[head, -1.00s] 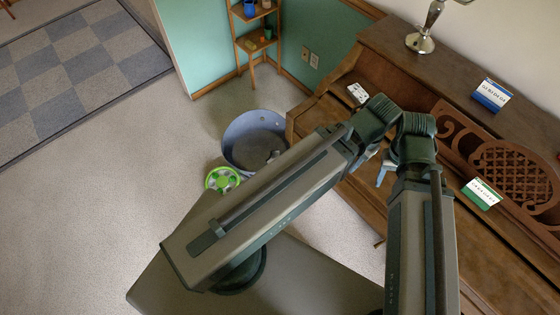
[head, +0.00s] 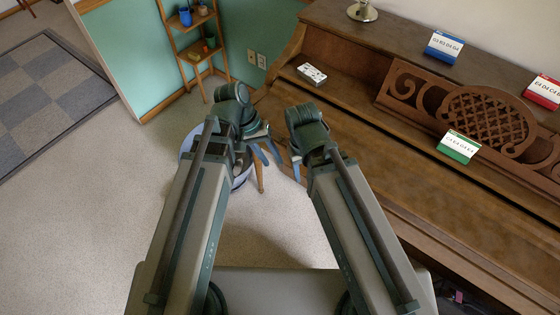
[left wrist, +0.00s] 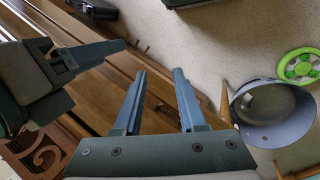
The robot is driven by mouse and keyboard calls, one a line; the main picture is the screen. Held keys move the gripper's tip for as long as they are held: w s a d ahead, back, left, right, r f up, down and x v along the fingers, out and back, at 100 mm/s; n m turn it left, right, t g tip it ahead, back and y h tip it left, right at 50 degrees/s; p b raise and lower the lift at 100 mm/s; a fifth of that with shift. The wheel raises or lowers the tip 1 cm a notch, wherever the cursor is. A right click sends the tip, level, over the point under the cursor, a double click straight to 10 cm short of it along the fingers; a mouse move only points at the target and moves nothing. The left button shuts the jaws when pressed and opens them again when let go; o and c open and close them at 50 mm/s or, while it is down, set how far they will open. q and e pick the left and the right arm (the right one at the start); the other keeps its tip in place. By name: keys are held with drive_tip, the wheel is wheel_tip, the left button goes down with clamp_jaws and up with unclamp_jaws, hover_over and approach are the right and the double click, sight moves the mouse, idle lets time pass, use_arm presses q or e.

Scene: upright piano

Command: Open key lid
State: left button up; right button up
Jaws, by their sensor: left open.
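The brown upright piano (head: 345,45) stands along the right of the head view. Its key lid (head: 400,165) is a long brown wooden surface below the carved music panel; it looks shut, and no keys show. My left gripper (head: 266,151) is open and empty, off the piano's left end. In the left wrist view its two fingers (left wrist: 163,85) stand apart with nothing between them. My right gripper (head: 296,166) is just right of the left one, near the piano's front left edge. Only part of its fingers shows, so its opening is unclear.
Cards lie on the piano: blue (head: 444,47), red (head: 544,91) and green (head: 458,147). A small white object (head: 312,74) sits at its left end. A blue tub (left wrist: 275,115) stands on the floor beside the piano. A wooden shelf (head: 190,50) stands behind. Carpet at left is free.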

use_arm(q)
drive_tip(key=w+a+f+n+t+h+b, duration=0.1)
drive_tip(key=w+f+h+b, duration=0.3)
drive_tip(key=b, duration=0.3)
drive_tip(key=w+a+f+n+h+b, duration=0.2)
drive_tip(key=w+f+h+b, duration=0.1)
drive_tip(key=f+b, duration=0.4)
drive_tip(key=w+a+n+t+h+b, duration=0.1)
drive_tip(key=w+a+t+h+b, duration=0.3)
drive_tip(key=a+b, duration=0.6)
drive_tip(key=shift+g+h, duration=0.4)
drive_tip(key=shift+g, duration=0.1)
drive_tip(key=w+d+f+b, duration=0.1)
drive_tip(key=d, duration=0.4)
drive_tip(key=w+d+f+b, duration=0.1)
drive_tip(key=d, duration=0.4)
drive_tip(key=d+b, duration=0.1)
drive_tip(key=d, duration=0.5)
drive_tip(key=shift+w+f+b, duration=0.35)
drive_tip(key=shift+w+f, duration=0.05)
drive_tip(key=shift+c, duration=0.2)
clamp_jaws()
